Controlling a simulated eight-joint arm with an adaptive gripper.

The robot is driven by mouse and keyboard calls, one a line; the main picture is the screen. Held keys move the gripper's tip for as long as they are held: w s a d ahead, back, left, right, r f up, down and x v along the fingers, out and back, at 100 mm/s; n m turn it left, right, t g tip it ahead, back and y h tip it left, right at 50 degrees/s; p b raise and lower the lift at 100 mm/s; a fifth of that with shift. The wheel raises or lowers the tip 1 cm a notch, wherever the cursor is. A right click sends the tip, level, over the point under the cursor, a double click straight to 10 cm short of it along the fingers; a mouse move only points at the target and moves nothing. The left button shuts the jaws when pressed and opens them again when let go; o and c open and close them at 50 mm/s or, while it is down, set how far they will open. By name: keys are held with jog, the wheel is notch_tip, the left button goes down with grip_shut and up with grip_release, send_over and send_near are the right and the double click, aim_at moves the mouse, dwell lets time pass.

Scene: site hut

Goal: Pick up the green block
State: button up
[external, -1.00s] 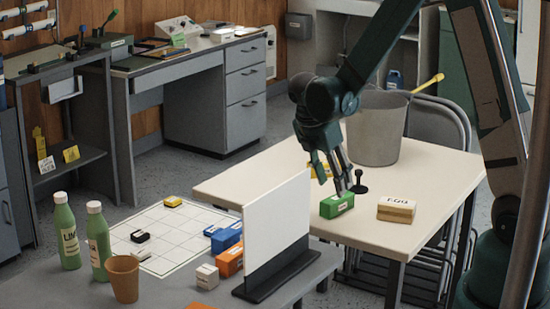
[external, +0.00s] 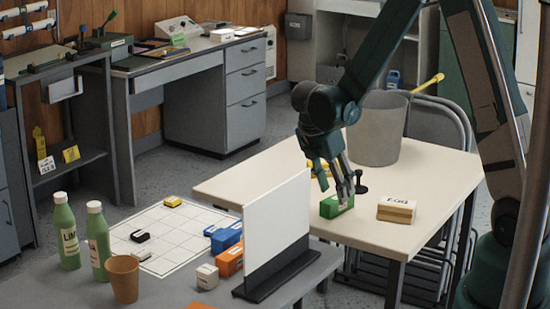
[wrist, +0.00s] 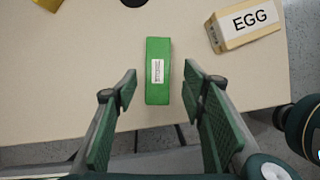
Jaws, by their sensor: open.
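The green block (external: 335,208) lies on the cream table, near its front edge. In the wrist view the green block (wrist: 158,88) is upright in the picture, with a small white label on its top. My gripper (external: 338,190) is directly over and around it in the external view and hides part of it. In the wrist view my gripper (wrist: 158,85) is open, with one green-padded finger on each side and the far end of the block ahead between them. Nothing is held.
A box labelled EGG (wrist: 245,24) lies close to the right of the block. A black knobbed object (external: 360,183) and a grey bucket (external: 375,130) stand behind it. A white upright panel (external: 276,222) stands on the nearer grey table.

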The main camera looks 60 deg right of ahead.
aim_at(337, 200)
jog(key=b+x, duration=0.1)
jog(key=x, duration=0.2)
jog(key=shift+w+d+f, duration=0.15)
jog(key=shift+w, duration=0.05)
jog(key=shift+b+x, duration=0.3)
jog(key=shift+x, duration=0.6)
jog(key=shift+f, duration=0.1)
jog(key=c, duration=1)
